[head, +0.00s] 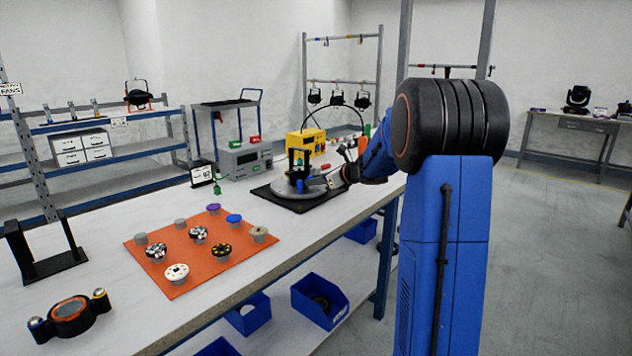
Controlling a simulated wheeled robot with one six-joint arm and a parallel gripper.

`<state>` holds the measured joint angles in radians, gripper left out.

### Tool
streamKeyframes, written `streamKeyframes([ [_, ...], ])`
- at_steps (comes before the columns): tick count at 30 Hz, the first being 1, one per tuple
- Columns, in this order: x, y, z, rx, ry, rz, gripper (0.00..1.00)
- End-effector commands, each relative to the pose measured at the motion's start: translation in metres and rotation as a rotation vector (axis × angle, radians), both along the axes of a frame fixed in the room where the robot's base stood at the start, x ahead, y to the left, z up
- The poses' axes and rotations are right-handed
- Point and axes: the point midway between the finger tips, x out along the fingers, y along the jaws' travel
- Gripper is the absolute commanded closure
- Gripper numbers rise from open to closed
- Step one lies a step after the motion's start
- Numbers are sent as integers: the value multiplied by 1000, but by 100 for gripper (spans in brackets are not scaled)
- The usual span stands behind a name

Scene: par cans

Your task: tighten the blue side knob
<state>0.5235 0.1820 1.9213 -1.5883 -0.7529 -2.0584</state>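My gripper (335,179) is at the far part of the workbench, reaching in from the right at the end of my blue arm. It is beside a dark upright fixture (299,163) on a round grey base (283,188), which sits on a black mat (304,207). Small dark parts meet the gripper's tip there, and I cannot tell whether it touches or grips one. The fingers are too small to show as open or shut. I cannot clearly pick out the blue side knob; it may be hidden by the gripper or too small.
An orange mat (187,271) with several small round pieces, one blue-topped (234,219), lies nearer on the workbench (222,299). A grey instrument (245,161) and a yellow box (305,142) stand behind the fixture. A black stand (47,269) is at left.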

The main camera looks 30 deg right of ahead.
Motion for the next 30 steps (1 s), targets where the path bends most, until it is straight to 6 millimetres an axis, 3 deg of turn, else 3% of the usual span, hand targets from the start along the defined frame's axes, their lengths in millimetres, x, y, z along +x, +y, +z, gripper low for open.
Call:
streamKeyframes([
  [8, 0, -2, -1, 60, 22, 0, 99],
  [21, 1, -4, 0, 365, 133, -1, 99],
  [30, 1, -4, 0, 394, 144, 1, 99],
])
